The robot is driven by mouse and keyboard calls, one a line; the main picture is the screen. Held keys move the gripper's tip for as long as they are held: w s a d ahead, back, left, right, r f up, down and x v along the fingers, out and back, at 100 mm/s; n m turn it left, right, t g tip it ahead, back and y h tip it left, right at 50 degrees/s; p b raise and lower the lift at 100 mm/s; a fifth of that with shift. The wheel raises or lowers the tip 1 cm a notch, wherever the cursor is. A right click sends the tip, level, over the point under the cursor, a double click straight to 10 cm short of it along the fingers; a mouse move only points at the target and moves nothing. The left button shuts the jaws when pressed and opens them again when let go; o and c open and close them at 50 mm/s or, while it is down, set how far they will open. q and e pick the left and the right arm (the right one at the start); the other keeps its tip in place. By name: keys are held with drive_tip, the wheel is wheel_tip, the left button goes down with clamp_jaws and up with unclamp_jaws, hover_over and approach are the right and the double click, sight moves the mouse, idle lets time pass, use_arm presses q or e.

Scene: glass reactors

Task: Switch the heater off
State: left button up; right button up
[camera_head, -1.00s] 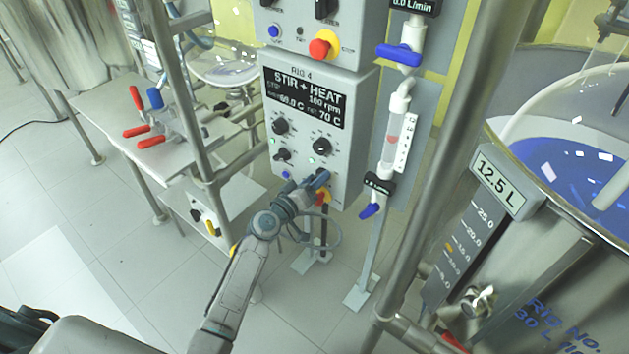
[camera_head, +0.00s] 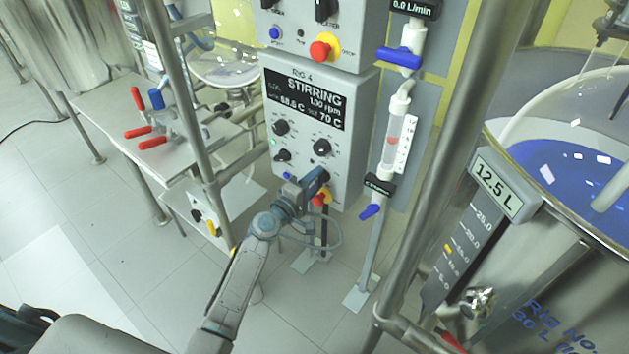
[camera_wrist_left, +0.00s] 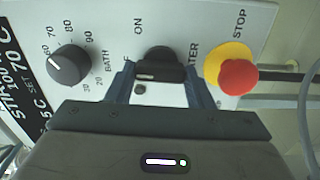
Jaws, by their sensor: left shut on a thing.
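The control box (camera_head: 345,100) of rig 4 has a display (camera_head: 312,98) reading STIRRING, 100 rpm, set 70 C. In the left wrist view, the black heater switch (camera_wrist_left: 160,62) sits between the fingers of my left gripper (camera_wrist_left: 160,82), which is shut on it. The switch's white mark is at its lower left, on the side of a partly hidden label ending in F; ON is printed above. In the head view my left gripper (camera_head: 317,182) is at the box's lower right and hides most of the switch. My right gripper is not in view.
A red stop button on a yellow base (camera_wrist_left: 237,76) is close to the right finger. The bath knob (camera_wrist_left: 69,65) is to the left. A flow tube with a blue valve (camera_head: 370,211) and a steel post (camera_head: 440,150) stand right of the box.

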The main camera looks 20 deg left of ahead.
use_arm(q)
drive_tip(key=shift+n, duration=0.4)
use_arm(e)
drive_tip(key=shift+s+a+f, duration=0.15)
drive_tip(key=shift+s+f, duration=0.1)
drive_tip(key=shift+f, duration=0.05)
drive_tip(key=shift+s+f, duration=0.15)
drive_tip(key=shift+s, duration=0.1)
use_arm(q)
drive_tip(key=o, duration=1)
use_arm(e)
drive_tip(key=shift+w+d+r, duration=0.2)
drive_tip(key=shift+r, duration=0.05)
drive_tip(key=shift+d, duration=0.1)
